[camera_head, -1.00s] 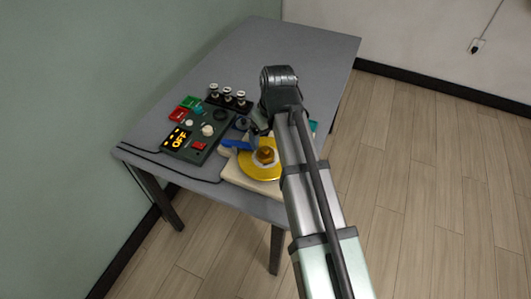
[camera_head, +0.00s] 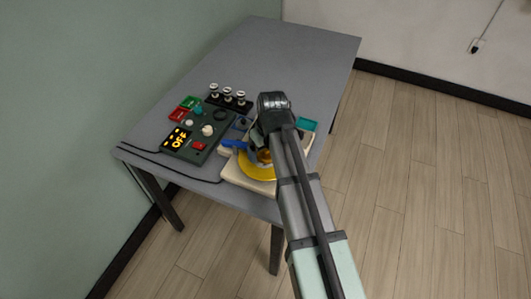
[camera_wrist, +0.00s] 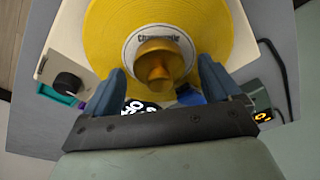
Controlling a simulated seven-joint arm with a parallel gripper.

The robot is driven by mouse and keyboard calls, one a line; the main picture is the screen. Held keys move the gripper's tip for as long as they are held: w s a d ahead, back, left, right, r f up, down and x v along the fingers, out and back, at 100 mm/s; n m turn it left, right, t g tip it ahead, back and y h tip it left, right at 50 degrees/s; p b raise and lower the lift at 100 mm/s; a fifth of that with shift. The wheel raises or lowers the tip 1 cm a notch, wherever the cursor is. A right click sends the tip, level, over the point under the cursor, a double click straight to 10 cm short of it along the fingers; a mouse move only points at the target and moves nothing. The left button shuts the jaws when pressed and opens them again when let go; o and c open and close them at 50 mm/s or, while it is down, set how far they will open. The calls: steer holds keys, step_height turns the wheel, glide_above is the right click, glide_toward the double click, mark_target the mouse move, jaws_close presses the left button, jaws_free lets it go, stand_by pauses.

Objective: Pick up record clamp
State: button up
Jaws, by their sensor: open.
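The record clamp (camera_wrist: 158,62) is a small orange-gold knob on the white label at the centre of a yellow record (camera_wrist: 104,32). It also shows in the head view (camera_head: 264,155), partly hidden by my arm. The record lies on a cream turntable (camera_wrist: 56,50), which shows in the head view (camera_head: 238,181). My gripper (camera_wrist: 160,78) is open in the wrist view. Its two blue-grey fingers stand to the left and right of the clamp, apart from it. In the head view my gripper's fingers are mostly hidden behind my arm.
A dark control box (camera_head: 186,151) with knobs and an "OFF" display stands left of the turntable. Behind it are a row of jacks or posts (camera_head: 228,98), and green and red trays (camera_head: 188,102). A blue piece (camera_head: 234,144) lies by the record. The table's far part is clear.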

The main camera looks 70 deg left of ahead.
steer(key=shift+c, duration=0.2)
steer(key=c, duration=1.2)
steer(key=shift+c, duration=0.2)
